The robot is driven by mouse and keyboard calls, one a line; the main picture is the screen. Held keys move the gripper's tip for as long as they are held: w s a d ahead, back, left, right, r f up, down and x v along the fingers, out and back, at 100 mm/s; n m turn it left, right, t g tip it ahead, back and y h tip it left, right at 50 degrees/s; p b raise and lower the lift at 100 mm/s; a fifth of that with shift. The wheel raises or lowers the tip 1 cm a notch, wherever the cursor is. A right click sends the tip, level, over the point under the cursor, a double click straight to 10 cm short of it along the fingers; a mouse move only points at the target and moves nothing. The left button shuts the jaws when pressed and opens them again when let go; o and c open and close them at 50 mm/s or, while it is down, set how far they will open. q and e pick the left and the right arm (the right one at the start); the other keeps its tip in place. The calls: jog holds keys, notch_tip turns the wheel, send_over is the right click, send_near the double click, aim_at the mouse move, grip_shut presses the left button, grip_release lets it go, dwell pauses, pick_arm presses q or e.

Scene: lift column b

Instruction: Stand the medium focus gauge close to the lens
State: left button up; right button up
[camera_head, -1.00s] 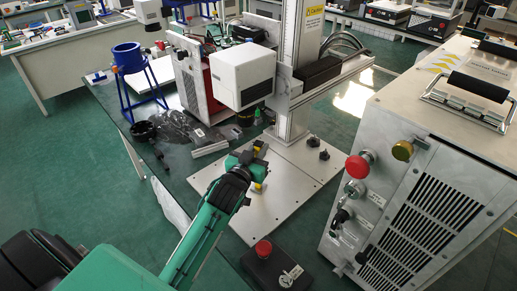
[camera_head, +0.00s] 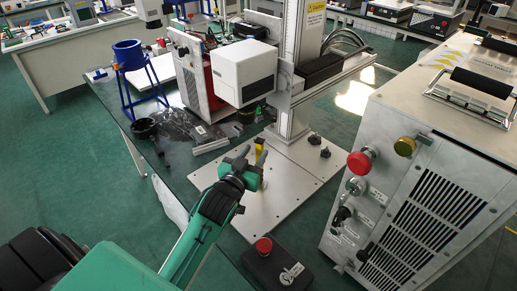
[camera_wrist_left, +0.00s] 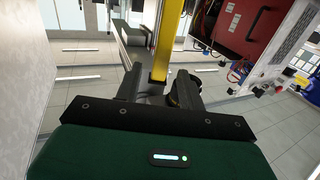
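The yellow gauge (camera_head: 259,145) stands on the pale base plate (camera_head: 290,205), below and in front of the white laser head (camera_head: 244,76); I cannot tell its size class. The lens is not clearly visible; the head's underside is hidden. My left gripper (camera_head: 253,157) is low over the plate, its fingers spread, with the gauge just beyond and between the fingertips. In the left wrist view the gauge is an upright yellow bar (camera_wrist_left: 163,50) between the finger ends (camera_wrist_left: 158,90); the fingers look apart. My right gripper is not in view.
A column (camera_head: 297,65) rises behind the plate. Black knobs (camera_head: 315,140) sit on the plate's right. A grey cabinet (camera_head: 440,150) stands at right, and a red-button box (camera_head: 272,262) in front.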

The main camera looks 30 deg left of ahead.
pick_arm(q)
jog(key=s, duration=0.8)
jog(key=shift+d+b, duration=0.2)
jog(key=shift+b, duration=0.2)
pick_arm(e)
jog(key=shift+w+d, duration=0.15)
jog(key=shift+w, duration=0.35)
